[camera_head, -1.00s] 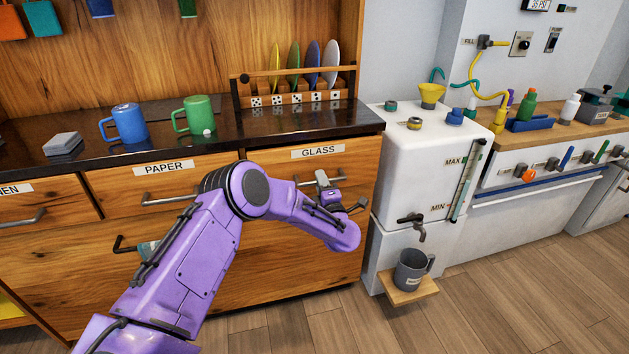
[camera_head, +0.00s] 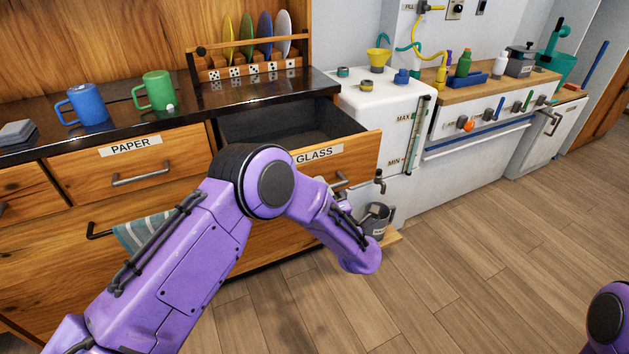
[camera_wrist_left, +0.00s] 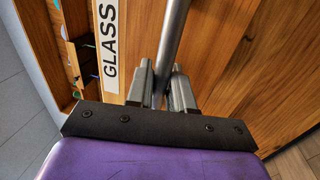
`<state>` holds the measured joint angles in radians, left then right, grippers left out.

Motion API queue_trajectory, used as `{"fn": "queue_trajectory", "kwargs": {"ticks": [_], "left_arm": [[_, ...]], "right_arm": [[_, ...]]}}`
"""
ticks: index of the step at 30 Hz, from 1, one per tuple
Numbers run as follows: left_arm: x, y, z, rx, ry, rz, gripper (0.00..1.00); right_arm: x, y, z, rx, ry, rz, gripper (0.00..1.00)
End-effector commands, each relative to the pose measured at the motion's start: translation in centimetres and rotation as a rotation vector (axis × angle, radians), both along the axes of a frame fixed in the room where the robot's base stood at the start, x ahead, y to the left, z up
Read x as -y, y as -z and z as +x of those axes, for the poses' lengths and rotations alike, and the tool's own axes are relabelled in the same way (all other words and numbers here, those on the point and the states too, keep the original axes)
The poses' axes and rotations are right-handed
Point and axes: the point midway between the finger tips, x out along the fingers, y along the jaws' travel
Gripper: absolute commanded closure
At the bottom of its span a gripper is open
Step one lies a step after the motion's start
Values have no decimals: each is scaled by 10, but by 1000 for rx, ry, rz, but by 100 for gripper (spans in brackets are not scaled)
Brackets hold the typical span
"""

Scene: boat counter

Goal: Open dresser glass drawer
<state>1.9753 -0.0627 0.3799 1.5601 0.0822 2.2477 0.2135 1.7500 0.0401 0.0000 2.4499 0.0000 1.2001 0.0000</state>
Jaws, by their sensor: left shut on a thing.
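The dresser's wooden glass drawer (camera_head: 352,150), labelled GLASS, stands pulled out to the right of the paper drawer. Its dark interior (camera_head: 290,124) shows from above, and the visible part looks empty. In the left wrist view the GLASS label (camera_wrist_left: 109,45) is beside the grey bar handle (camera_wrist_left: 176,35). My left gripper (camera_wrist_left: 162,74) is shut on this handle, with one finger on each side of the bar. In the head view my purple left arm covers part of the drawer front and most of the gripper. My right gripper is out of view.
A blue mug (camera_head: 82,104) and a green mug (camera_head: 155,92) stand on the dark counter. A plate rack (camera_head: 245,75) is behind. A white tank (camera_head: 385,110) and a grey mug (camera_head: 375,218) are beyond the drawer. Floor at right is clear.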

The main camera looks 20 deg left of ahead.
Motion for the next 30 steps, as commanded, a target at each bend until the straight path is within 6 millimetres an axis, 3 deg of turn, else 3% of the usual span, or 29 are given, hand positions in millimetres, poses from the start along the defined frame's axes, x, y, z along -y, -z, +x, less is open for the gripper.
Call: {"fn": "queue_trajectory", "kwargs": {"ticks": [12,13,14,15,24,30], "left_arm": [[4,0,-2,1,1,-1,100],[4,0,-2,0,2,0,75],[5,0,-2,0,2,0,65],[6,0,-2,0,3,0,63],[8,1,-4,0,4,0,63],[38,9,-27,0,9,1,63]], "right_arm": [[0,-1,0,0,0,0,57],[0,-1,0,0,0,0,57],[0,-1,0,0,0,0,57],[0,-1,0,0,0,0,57],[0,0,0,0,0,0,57],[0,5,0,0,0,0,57]]}}
